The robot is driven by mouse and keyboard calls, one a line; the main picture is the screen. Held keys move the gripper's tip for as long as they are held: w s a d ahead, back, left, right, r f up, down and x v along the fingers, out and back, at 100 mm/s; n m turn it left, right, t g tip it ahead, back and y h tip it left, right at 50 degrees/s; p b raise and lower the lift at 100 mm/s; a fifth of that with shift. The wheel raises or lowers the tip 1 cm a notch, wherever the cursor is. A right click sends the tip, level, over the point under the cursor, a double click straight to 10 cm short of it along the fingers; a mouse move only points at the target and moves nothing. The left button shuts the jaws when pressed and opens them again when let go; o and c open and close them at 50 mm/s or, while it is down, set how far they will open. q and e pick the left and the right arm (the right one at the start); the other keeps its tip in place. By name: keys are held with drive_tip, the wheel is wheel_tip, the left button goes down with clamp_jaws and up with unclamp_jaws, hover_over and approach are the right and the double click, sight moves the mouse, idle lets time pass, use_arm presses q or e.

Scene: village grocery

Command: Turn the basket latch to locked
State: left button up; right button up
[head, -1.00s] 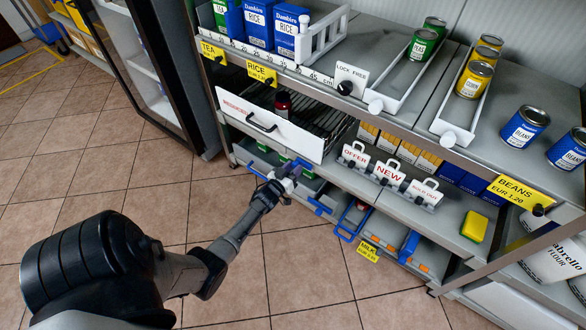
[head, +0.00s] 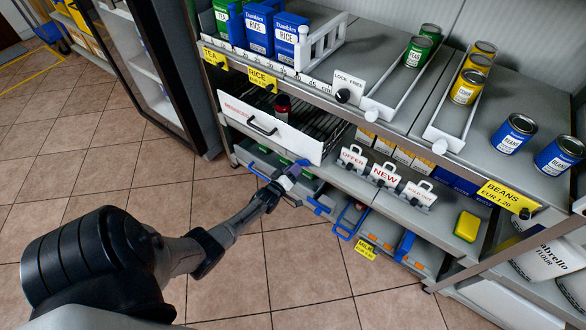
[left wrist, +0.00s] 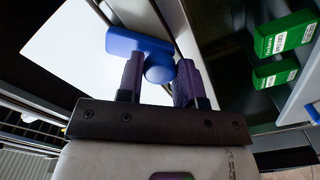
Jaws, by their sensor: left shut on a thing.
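A blue T-shaped piece (left wrist: 140,43), which looks like the basket latch, sits between the fingers of my left gripper (left wrist: 158,76) in the left wrist view. The fingers are shut on its round stem, and its crossbar sticks out beyond them. In the head view my left gripper (head: 286,180) is low at the front of the bottom shelf, by the blue-edged basket (head: 262,162). The gripper mostly hides the latch there, so I cannot tell its setting. My right gripper is not in view.
A white drawer front (head: 268,124) stands out just above my left gripper. Blue handles and grey trays (head: 388,242) lie to its right on the bottom shelf. Green packs (left wrist: 285,38) show in the left wrist view. The tiled floor (head: 290,270) in front is clear.

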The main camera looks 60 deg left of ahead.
use_arm(q)
drive_tip(key=n+b, duration=0.1)
drive_tip(key=n, duration=0.8)
drive_tip(key=shift+r, duration=0.1)
drive_tip(key=shift+n, duration=0.4)
drive_tip(key=o, duration=0.9)
drive_tip(key=shift+p+v, duration=2.9)
drive_tip(key=shift+v, duration=4.05)
